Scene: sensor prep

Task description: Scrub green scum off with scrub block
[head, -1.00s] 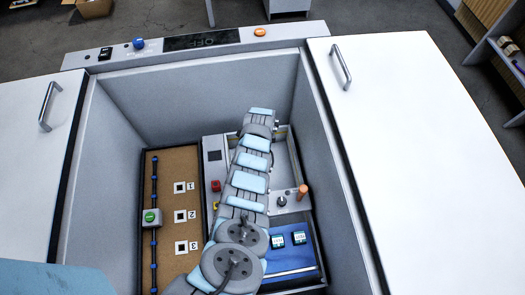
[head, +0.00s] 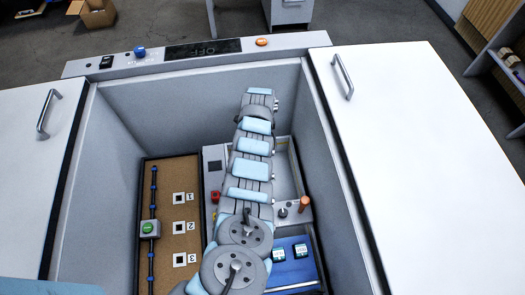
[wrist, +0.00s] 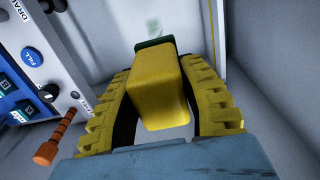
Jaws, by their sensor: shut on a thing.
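My gripper (wrist: 158,70) is shut on a yellow scrub block (wrist: 163,90) with a dark green pad (wrist: 155,43) on its far end. The ridged yellow fingers press on both sides of the block. A faint patch of green scum (wrist: 153,27) shows on the pale surface just beyond the pad. A small gap shows between pad and patch in the picture; whether they touch I cannot tell. In the head view my arm hides the gripper, the block and the scum.
A panel with a blue FILL button (wrist: 32,56), a black knob (wrist: 49,92) and an orange handle (wrist: 57,138) stands left in the wrist view. In the head view, a brown board (head: 172,222) and a blue tray (head: 296,270) lie in the recessed bay. Grey walls enclose it.

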